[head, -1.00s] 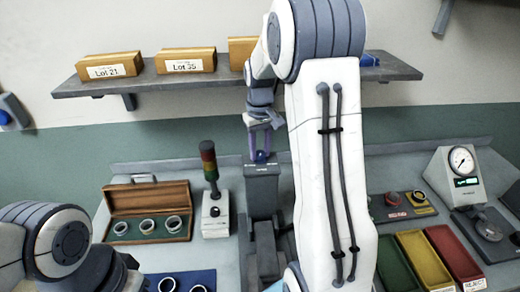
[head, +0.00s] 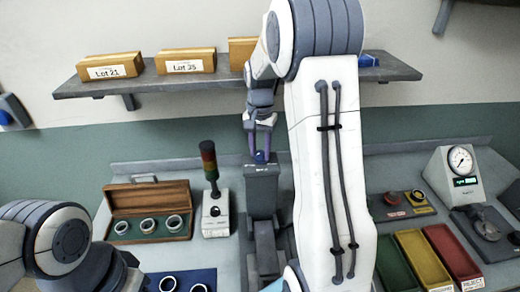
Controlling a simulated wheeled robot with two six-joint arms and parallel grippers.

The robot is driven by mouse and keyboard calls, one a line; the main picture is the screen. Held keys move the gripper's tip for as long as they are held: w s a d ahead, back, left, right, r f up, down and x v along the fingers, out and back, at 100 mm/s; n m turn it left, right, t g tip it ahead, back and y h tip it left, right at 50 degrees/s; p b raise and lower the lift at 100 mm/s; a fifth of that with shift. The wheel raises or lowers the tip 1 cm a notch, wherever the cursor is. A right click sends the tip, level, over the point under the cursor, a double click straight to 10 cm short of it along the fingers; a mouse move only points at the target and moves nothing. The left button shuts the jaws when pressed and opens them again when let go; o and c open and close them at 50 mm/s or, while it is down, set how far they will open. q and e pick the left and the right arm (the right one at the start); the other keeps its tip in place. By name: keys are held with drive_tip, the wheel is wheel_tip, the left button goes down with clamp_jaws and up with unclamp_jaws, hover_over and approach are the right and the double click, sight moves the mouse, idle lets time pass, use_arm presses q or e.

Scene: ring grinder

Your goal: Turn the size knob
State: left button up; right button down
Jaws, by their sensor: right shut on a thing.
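The grey grinder (head: 262,190) stands at the middle of the bench, partly hidden behind my right arm. A small blue-purple knob (head: 260,156) sits on its top; I take it to be the size knob. My right gripper (head: 260,150) points down from above, with its purple fingers shut on the knob, one on each side. My left arm comes in at the lower left, and its gripper is out of the picture.
An open wooden case (head: 149,217) with several rings and a signal-light box (head: 215,213) stand left of the grinder. A blue mat (head: 182,275) with rings lies in front. Right are green, yellow and red trays (head: 422,258) and a dial gauge (head: 458,172). A shelf (head: 220,79) with labelled boxes hangs above.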

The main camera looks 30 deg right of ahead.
sight(260, 153)
drive_tip(key=shift+w+r+m, duration=0.1)
drive_tip(key=shift+m, duration=0.5)
drive_tip(key=c, duration=0.5)
unclamp_jaws()
wheel_tip(260, 153, up, 10)
drive_tip(key=b, duration=0.2)
drive_tip(key=shift+r, duration=0.2)
